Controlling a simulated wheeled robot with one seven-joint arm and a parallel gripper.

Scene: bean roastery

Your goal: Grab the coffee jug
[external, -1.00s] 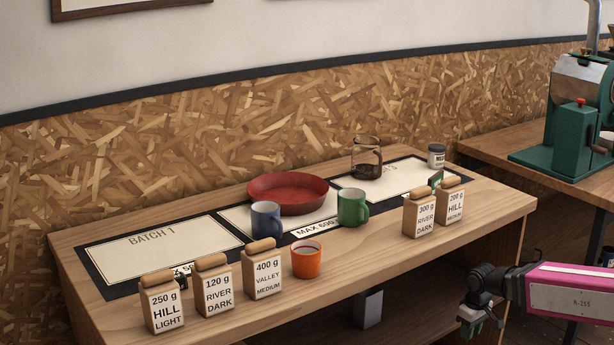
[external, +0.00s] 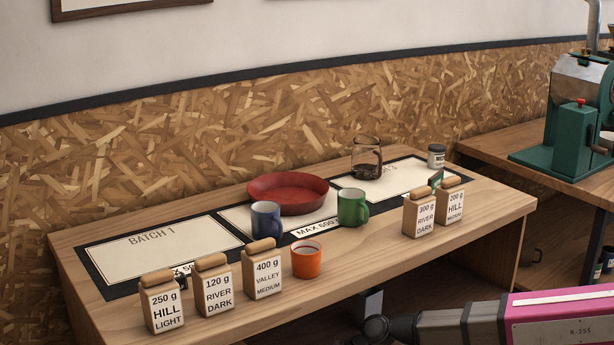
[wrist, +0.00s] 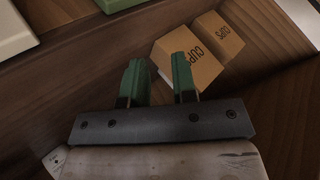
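The coffee jug appears to be the clear glass jug (external: 367,158) with a dark lower part, standing upright at the back right of the table in the external view. It is not in the wrist view. My gripper (wrist: 159,70) shows two green fingers held apart with nothing gripped between them. In the external view my arm reaches in low from the right, in front of the table and below its top; the fingers cannot be made out there. My gripper is well away from the jug.
Cardboard boxes marked CUPS (wrist: 190,58) lie just beyond the fingers. On the tabletop, mugs such as the green one (external: 352,207), labelled bags such as the 300 g one (external: 419,214) and a red dish (external: 289,193) stand between the front edge and the jug.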

